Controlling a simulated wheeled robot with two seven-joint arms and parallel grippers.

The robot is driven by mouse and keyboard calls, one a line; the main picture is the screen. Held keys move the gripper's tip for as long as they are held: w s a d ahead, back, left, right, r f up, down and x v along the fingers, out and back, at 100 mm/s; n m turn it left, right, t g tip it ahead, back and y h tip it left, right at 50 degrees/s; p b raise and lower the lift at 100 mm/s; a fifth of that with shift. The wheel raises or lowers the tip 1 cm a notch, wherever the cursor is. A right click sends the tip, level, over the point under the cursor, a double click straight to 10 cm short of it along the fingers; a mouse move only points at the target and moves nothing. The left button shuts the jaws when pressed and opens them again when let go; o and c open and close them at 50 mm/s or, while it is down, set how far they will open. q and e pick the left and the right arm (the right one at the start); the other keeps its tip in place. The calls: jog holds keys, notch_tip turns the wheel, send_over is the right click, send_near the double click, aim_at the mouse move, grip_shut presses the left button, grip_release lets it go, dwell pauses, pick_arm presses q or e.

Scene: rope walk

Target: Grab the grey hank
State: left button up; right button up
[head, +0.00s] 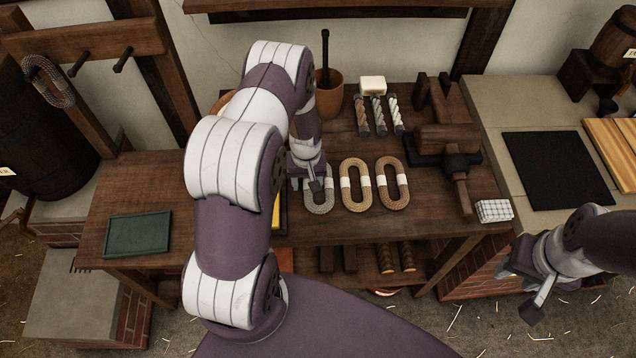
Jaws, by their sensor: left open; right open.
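The grey hank (319,207) is an oval coil of grey rope lying flat on the wooden bench (150,185). My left gripper (311,184) is open over the grey hank's upper part, and its fingers hide some of the rope. I cannot tell whether the fingers touch it. To the right lie a tan hank (346,186) and a brown hank (380,186), each with white bands. My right gripper (522,290) is open and empty, low at the right, away from the bench.
A green tray (137,234) lies at the bench's left. Three short rope pieces (378,115), a pale block (372,85) and a clay pot (329,97) stand behind the hanks. A wooden tool (447,140) and a checked cloth (494,210) are at the right.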

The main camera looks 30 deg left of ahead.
pick_arm(q)
jog(key=shift+w, duration=0.15)
grip_shut()
jog(key=shift+r, duration=0.15)
